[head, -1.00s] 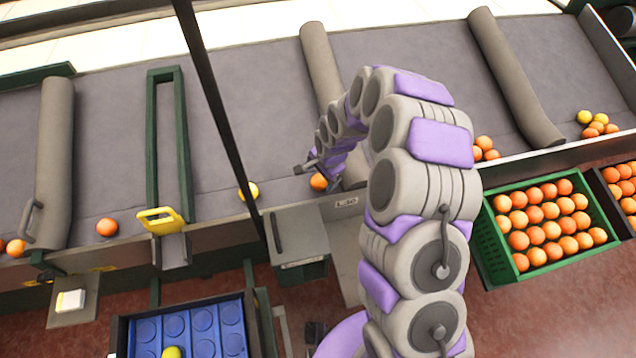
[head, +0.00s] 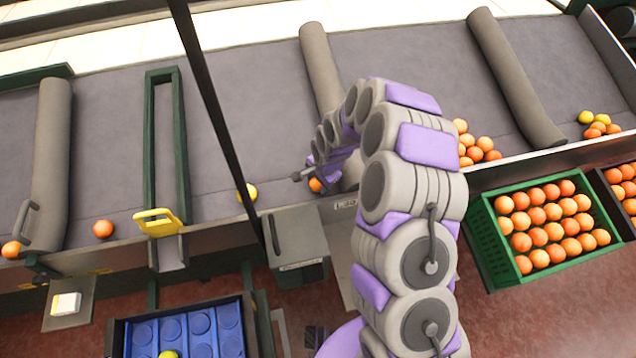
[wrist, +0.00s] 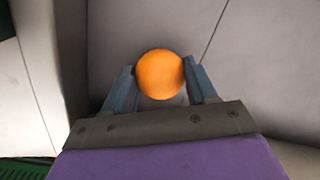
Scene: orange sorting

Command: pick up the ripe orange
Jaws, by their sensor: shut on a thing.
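The ripe orange (wrist: 160,74) is a round, bright orange fruit between the two blue-grey fingers of my gripper (wrist: 160,84) in the wrist view. The fingers touch it on both sides, so my gripper is shut on it. In the head view the orange (head: 316,185) shows at the end of my arm, at the front of the grey belt, partly hidden by my gripper (head: 312,177). I cannot tell whether it still touches the belt.
A yellow fruit (head: 247,192) and another orange (head: 103,229) lie on the belt (head: 250,110) to the left. A green crate (head: 483,240) of oranges stands at the right. A blue tray (head: 190,340) is at the bottom left. Grey padded dividers (head: 515,80) cross the belt.

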